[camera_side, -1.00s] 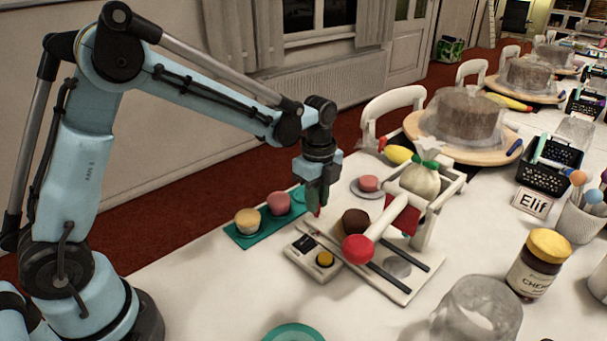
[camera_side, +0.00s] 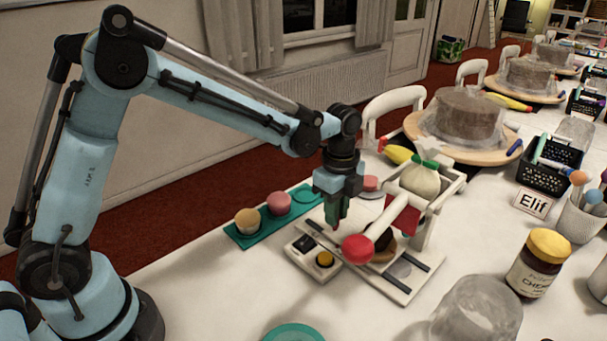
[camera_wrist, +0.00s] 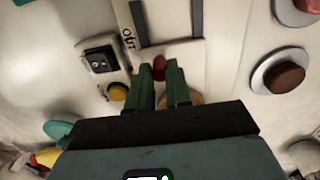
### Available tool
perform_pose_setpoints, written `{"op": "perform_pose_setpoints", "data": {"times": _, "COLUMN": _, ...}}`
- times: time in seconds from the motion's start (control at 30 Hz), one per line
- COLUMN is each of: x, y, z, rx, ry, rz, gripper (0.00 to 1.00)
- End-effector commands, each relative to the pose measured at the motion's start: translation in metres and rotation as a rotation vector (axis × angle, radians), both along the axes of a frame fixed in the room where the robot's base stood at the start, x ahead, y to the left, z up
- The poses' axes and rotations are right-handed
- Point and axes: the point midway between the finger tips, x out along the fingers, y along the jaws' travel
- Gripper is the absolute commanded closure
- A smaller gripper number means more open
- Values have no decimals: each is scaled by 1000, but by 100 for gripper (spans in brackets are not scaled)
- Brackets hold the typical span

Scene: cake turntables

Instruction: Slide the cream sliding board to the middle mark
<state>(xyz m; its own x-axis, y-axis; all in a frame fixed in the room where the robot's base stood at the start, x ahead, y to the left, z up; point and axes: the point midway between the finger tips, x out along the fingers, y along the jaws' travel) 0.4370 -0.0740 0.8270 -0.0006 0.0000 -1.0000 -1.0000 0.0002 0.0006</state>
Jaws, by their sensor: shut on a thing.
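The cream sliding board (camera_wrist: 190,58) lies across the two dark rails of a pale base (camera_side: 398,289). In the wrist view my gripper (camera_wrist: 162,72) is shut on the board's small red knob (camera_wrist: 159,68). In the side view my gripper (camera_side: 335,226) is low over the left part of the base, and its fingers hide the knob. A dark-topped cupcake (camera_side: 387,241) rides on the board, partly hidden by the red-headed mallet (camera_side: 357,248).
A control box with a yellow button (camera_side: 324,259) sits beside the base. A teal tray (camera_side: 246,239) with cupcakes is to the left. A jar (camera_side: 536,266) and clear bowl (camera_side: 480,315) are at right.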

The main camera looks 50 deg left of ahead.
Motion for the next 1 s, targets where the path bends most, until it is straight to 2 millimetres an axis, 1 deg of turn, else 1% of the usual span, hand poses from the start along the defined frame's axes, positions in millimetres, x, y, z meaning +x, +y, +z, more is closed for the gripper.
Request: {"op": "perform_pose_setpoints", "data": {"times": 1.0, "x": 2, "y": -55, "z": 1, "rx": -1, "ry": -6, "rz": -1, "gripper": 100}}
